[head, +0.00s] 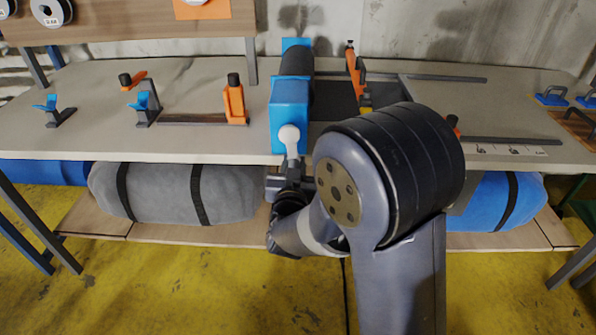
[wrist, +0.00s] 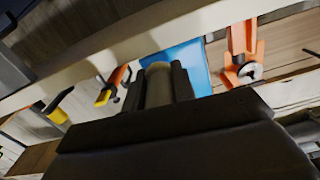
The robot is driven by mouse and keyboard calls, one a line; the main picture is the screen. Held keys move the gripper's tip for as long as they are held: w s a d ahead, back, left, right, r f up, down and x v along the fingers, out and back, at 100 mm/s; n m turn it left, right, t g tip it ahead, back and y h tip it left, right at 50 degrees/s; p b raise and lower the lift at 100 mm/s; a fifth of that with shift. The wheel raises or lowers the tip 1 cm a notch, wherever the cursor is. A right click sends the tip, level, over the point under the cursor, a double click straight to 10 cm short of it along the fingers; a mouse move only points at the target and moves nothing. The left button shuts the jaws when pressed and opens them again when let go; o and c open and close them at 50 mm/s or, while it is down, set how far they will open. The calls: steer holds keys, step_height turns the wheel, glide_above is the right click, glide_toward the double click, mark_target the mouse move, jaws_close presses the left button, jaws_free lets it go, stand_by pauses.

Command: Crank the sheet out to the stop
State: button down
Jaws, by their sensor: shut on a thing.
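A blue crank housing (head: 289,103) with a dark roller (head: 297,75) behind it stands at the front edge of the bench. A pale grey crank arm (head: 290,138) hangs down from the housing's front face. My gripper (head: 287,182) is at the lower end of the crank, just in front of the bench edge, and is shut on the crank handle. In the wrist view the handle (wrist: 158,86) sits between my two dark fingers, with the blue housing (wrist: 189,61) behind it. A dark sheet (head: 335,97) lies flat to the right of the roller. My arm hides part of the bench right of the housing.
Dark rails (head: 430,78) run to the right. Rolled grey (head: 160,192) and blue (head: 497,200) bundles lie on the shelf below. The yellow floor in front is clear.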

steer(key=shift+a+m+b, duration=0.35)
steer(key=shift+m+b, duration=0.05)
steer(key=shift+m, duration=0.3)
steer(key=c, duration=1.2)
jaws_free()
steer(key=shift+a, duration=0.1)
steer(key=shift+o, duration=0.2)
steer(key=s, duration=1)
steer(key=shift+s+a+p, duration=0.15)
steer(key=shift+s+p, duration=0.25)
